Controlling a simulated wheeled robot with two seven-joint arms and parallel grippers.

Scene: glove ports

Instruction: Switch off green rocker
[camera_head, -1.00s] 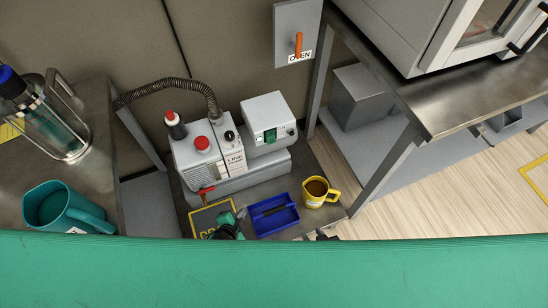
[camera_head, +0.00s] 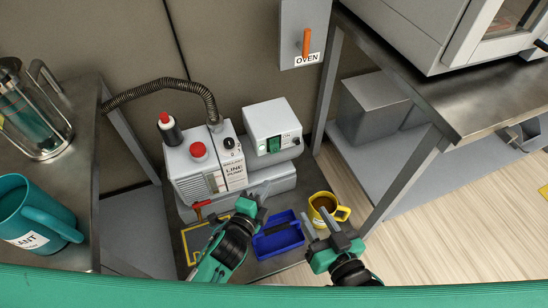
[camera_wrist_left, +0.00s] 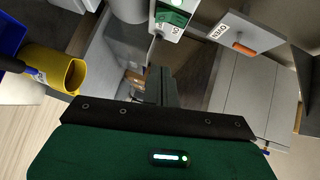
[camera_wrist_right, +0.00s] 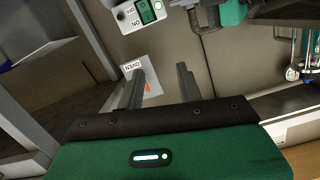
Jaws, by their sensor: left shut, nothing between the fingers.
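The green rocker (camera_head: 273,144) is on the front of a white box (camera_head: 270,122) on the equipment at the middle. It also shows at the top of the left wrist view (camera_wrist_left: 172,18) and the right wrist view (camera_wrist_right: 147,11), near ON and OFF lettering. I cannot tell which way it is tipped. My left gripper (camera_head: 259,191) is shut and empty, below and in front of the box, apart from the rocker. My right gripper (camera_head: 322,224) is open and empty, lower right of it, by the yellow mug (camera_head: 323,205).
A pump unit (camera_head: 205,170) with a red knob (camera_head: 198,150) and hose stands left of the box. An orange OVEN lever (camera_head: 306,42) is on the wall. A teal jug (camera_head: 38,215) stands on the left bench.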

